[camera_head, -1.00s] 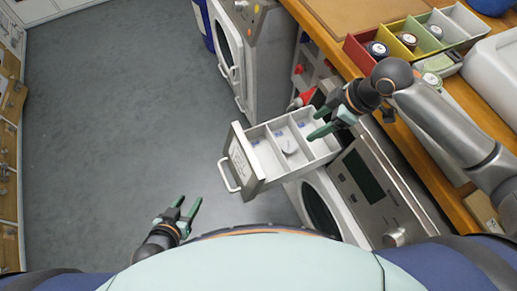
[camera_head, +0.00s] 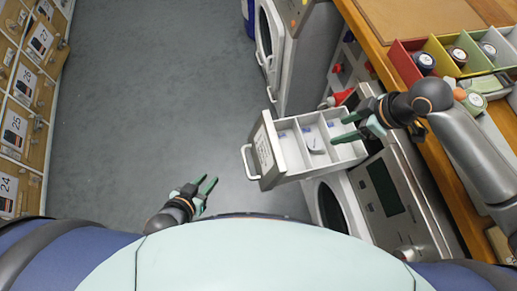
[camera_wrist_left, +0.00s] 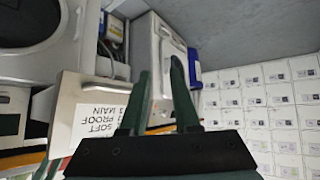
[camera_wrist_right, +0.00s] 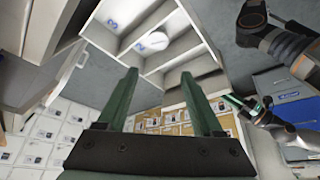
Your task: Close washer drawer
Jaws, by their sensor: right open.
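The washer drawer (camera_head: 266,150) is pulled well out of the washer (camera_head: 385,185). It has white compartments, a small round white piece inside, and a bar handle (camera_head: 249,162) on its front. Its labelled front panel shows in the left wrist view (camera_wrist_left: 95,92), and its numbered compartments show in the right wrist view (camera_wrist_right: 150,65). My right gripper (camera_head: 343,128) is open and empty, its fingers over the drawer's inner end; I cannot tell if they touch it. My left gripper (camera_head: 208,184) is open and empty above the floor, left of the handle and apart from it.
The wooden worktop (camera_head: 440,150) runs along the right, with coloured bins (camera_head: 408,68) holding round jars. Another grey machine (camera_head: 308,55) stands beyond the drawer. Numbered lockers (camera_head: 20,120) line the left. The grey floor (camera_head: 150,100) between is clear.

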